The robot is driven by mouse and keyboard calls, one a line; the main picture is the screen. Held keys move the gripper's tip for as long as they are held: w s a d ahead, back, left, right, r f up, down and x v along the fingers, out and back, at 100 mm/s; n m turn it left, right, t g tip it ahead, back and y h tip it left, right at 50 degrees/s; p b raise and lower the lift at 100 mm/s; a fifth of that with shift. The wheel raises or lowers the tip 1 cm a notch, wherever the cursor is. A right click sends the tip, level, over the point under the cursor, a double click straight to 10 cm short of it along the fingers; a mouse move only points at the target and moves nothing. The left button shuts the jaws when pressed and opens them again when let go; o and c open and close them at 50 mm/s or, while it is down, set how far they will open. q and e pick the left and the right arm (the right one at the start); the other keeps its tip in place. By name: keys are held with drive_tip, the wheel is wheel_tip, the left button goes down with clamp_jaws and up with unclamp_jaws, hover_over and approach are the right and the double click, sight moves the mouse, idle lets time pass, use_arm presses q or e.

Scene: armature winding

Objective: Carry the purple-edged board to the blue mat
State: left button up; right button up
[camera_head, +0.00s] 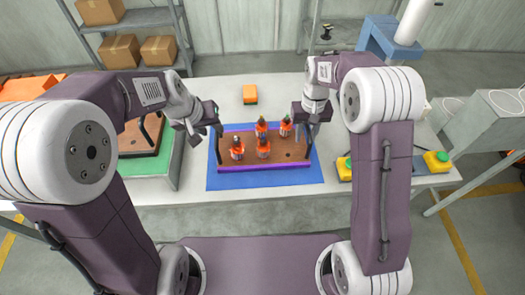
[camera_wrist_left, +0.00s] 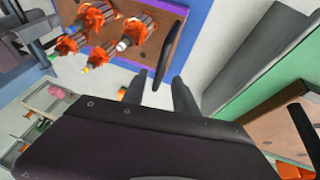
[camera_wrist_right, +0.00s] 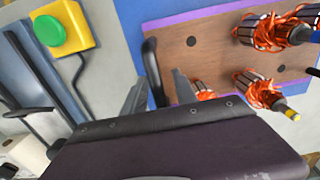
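The brown board with purple edges (camera_head: 280,166) sits over the blue mat (camera_head: 225,183), with mat showing around it; it appears to lie flat. Several orange-wound armatures (camera_head: 263,148) stand on it. A black handle rises at each end, the left one (camera_wrist_left: 168,50) and the right one (camera_wrist_right: 152,70). My left gripper (camera_head: 213,130) is at the left handle, its fingers apart with the handle showing between them. My right gripper (camera_head: 309,122) is at the right handle, its fingers also apart with that handle between them. Whether either finger touches a handle is unclear.
A green mat (camera_head: 162,170) with another brown board (camera_head: 140,140) lies at the left. An orange block (camera_head: 250,94) lies behind the blue mat. Yellow boxes with green buttons (camera_head: 437,161) stand at the right.

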use_arm(q)
drive_tip(key=v, duration=0.3)
drive_tip(key=shift+s+r, duration=0.1)
drive_tip(key=shift+r, duration=0.2)
use_arm(e)
wheel_tip(320, 180, up, 12)
use_arm(q)
drive_tip(key=o, duration=0.6)
use_arm(e)
drive_tip(key=o, duration=0.6)
use_arm(q)
drive_tip(key=shift+r, duration=0.1)
drive_tip(key=shift+p+v, duration=2.2)
drive_tip(key=shift+v, duration=0.7)
use_arm(e)
drive_tip(key=shift+r, duration=2.15)
use_arm(q)
drive_tip(key=shift+a, duration=0.15)
drive_tip(key=shift+s+a+r+p, duration=0.15)
drive_tip(key=shift+a+r+p, duration=0.35)
drive_tip(key=shift+r+p, duration=0.55)
drive_tip(key=shift+s+a+r+p, duration=0.15)
drive_tip(key=shift+a+r+p, duration=0.3)
drive_tip(key=shift+r+p, duration=0.65)
drive_tip(key=shift+s+a+r+p, duration=0.15)
drive_tip(key=shift+a+r+p, duration=0.45)
drive_tip(key=shift+r, duration=0.75)
use_arm(e)
drive_tip(key=shift+r, duration=2.85)
